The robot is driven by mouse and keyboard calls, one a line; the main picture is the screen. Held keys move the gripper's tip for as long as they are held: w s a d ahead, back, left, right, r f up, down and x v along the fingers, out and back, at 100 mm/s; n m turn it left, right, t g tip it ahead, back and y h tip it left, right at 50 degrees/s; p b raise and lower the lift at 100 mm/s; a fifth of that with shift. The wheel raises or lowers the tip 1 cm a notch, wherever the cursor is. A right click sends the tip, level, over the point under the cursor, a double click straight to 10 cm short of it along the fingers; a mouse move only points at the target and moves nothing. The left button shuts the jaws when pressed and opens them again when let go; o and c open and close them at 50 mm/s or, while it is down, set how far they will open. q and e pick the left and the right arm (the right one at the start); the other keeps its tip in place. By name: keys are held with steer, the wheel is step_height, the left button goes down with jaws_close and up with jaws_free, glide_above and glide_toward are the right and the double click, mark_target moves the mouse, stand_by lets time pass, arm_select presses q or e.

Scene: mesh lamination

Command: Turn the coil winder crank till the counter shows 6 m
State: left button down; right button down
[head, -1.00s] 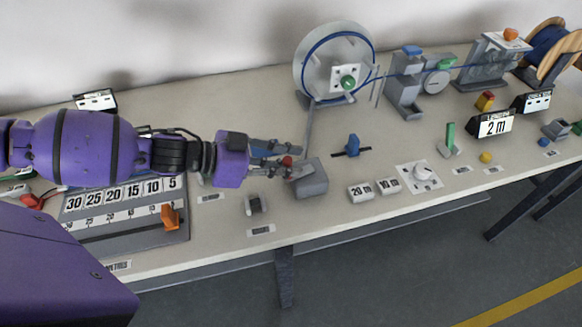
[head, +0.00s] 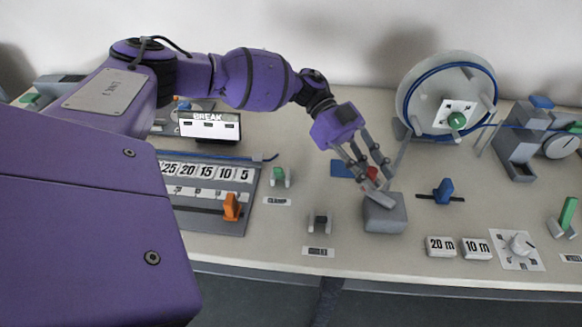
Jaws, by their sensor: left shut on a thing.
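My left gripper (head: 371,178) reaches down from the upper left to a grey box (head: 385,214) near the front of the bench. It is shut on a small red knob (head: 372,173), partly hidden between the fingers, just above the box. The coil winder reel (head: 446,95) stands behind, with blue wire around it and a green knob (head: 457,120) at its centre. A grey bar slopes from the reel toward the box. The length counter is outside the current view. My right gripper is not in view.
An orange slider (head: 232,206) sits on the numbered scale at the left, with a BREAK display (head: 209,126) behind it. A blue lever (head: 443,190), 20 m (head: 440,246) and 10 m (head: 477,248) blocks and a dial (head: 521,244) lie to the right.

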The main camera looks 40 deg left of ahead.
arm_select(q)
steer(key=shift+w+d+f+m+g+y+b, duration=0.1)
steer(key=shift+w+f+m+g+y+b, duration=0.1)
steer(key=shift+m+g+b, duration=0.3)
steer(key=shift+w+d+f+m+g+y+b, duration=0.15)
steer(key=shift+m+g+b, duration=0.1)
steer(key=shift+m+g, duration=0.35)
steer(key=shift+w+r+m+g+y+b, duration=0.2)
steer(key=shift+m+g+y+b, duration=0.15)
steer(key=shift+m+g+b, duration=0.25)
steer(key=c, duration=1.6)
jaws_free()
steer(key=shift+r, duration=0.1)
steer(key=shift+c, duration=0.2)
